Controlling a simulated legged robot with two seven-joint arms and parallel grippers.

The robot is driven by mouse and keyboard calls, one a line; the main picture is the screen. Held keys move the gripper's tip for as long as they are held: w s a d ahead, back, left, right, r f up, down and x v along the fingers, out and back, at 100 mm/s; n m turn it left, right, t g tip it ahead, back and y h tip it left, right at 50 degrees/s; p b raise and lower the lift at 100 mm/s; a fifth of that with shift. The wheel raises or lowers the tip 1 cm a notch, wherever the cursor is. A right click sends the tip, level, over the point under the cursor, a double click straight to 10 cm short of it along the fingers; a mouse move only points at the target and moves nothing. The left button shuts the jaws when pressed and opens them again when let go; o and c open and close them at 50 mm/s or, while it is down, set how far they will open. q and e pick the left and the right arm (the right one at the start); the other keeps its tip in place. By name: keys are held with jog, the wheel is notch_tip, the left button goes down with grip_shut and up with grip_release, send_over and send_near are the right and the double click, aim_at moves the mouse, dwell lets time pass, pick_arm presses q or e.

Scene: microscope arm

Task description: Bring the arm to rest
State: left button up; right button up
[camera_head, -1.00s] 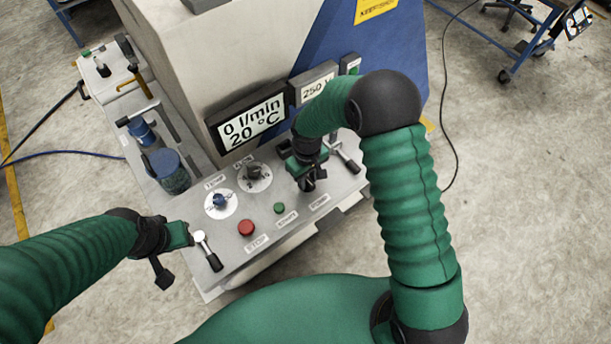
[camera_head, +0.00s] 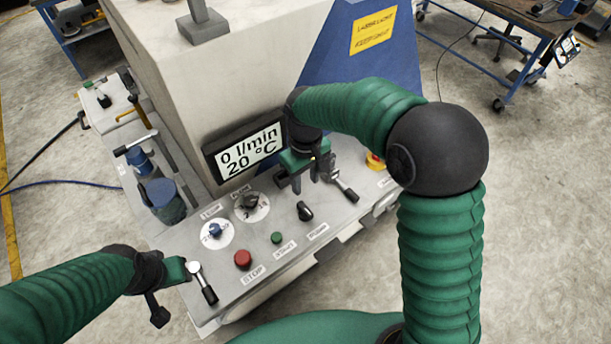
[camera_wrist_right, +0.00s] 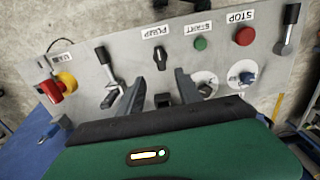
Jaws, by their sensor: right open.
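My right gripper (camera_head: 308,178) is over the back right of the grey control panel (camera_head: 240,285), next to the display. Its two fingers (camera_wrist_right: 158,92) are apart in the right wrist view, with nothing held between them. The black PUMP knob (camera_head: 304,211) stands free of the fingers; in the wrist view it shows beyond and between them (camera_wrist_right: 160,60). My left gripper (camera_head: 172,288) is beside the panel's front left corner, close to a lever with a black handle (camera_head: 203,284). Whether its fingers are open is not clear.
The panel carries a red STOP button (camera_head: 242,259), a green START button (camera_head: 277,238), two dials and a right-hand lever (camera_head: 345,186). A red and yellow emergency switch (camera_head: 375,161) is at the right end. The display (camera_head: 244,146) stands behind. Floor at right is open.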

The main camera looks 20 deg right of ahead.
notch_tip(320, 180, up, 2)
jog(key=shift+r, duration=0.2)
dwell(0.3)
jog(key=s+d+f+m+t+b, duration=0.1)
jog(key=s+d+f+m, duration=0.1)
jog(key=s, duration=0.5)
jog(key=s+d+f+m+t+b, duration=0.1)
jog(key=s+d+f+m, duration=0.1)
jog(key=s+f, duration=0.3)
jog(key=shift+s+d+t, duration=0.3)
jog(key=shift+s+d, duration=0.25)
jog(key=shift+s, duration=0.65)
jog(key=shift+s, duration=0.1)
